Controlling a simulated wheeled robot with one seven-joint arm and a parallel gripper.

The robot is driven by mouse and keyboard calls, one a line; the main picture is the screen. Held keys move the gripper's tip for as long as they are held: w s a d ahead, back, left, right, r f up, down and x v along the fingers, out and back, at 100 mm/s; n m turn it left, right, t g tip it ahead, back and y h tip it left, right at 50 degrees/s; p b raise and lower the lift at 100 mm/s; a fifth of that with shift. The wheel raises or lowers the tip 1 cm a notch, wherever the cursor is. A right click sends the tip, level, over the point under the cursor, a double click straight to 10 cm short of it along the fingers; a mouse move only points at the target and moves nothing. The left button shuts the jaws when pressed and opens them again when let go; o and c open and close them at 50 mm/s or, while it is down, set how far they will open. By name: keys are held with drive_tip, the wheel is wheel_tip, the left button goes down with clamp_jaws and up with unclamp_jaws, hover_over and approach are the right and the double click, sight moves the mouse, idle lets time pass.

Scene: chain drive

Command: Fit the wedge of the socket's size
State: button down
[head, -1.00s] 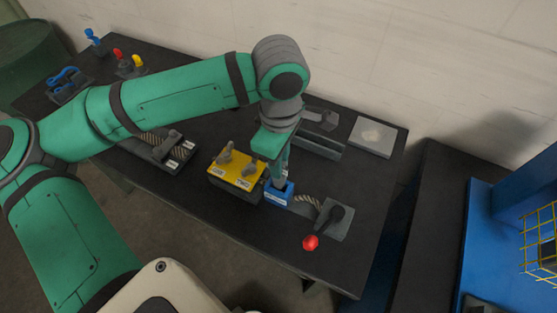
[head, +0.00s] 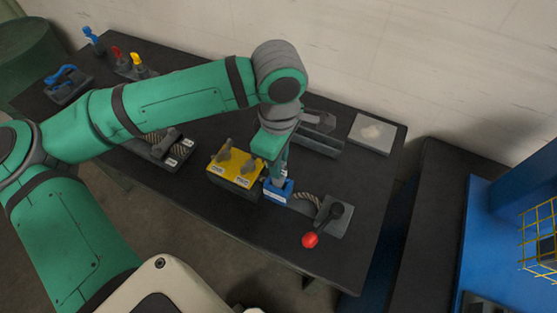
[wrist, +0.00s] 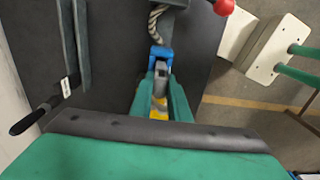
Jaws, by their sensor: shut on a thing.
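A blue block (head: 277,191) with a white label stands on the dark table, right of the yellow rack. It also shows in the wrist view (wrist: 160,53), beyond my fingertips. My gripper (wrist: 160,92) points down at it, with its green fingers shut on a grey wedge (wrist: 160,80). The wedge's far end is at the blue block; how deep it sits in the socket is hidden. In the head view my gripper (head: 279,177) covers most of the wedge. The yellow rack (head: 234,170) bears two other grey wedges (head: 224,152) and (head: 248,164), with labels in front.
A rope or chain (head: 307,197) runs from the blue block to a grey plate (head: 334,215) with a dark lever and red knob (head: 310,240). A grey trough (head: 318,142) and pale plate (head: 372,134) lie behind.

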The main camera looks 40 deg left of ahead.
drive_tip(key=shift+f, duration=2.1)
idle(0.6)
drive_tip(key=shift+w+f, duration=0.1)
drive_tip(key=shift+f, duration=0.2)
drive_tip(key=shift+f, duration=0.6)
drive_tip(key=c, duration=1.6)
unclamp_jaws()
wheel_tip(320, 180, up, 10)
drive_tip(key=shift+f, duration=0.15)
drive_tip(key=shift+a+r, duration=0.1)
drive_tip(key=shift+r, duration=0.45)
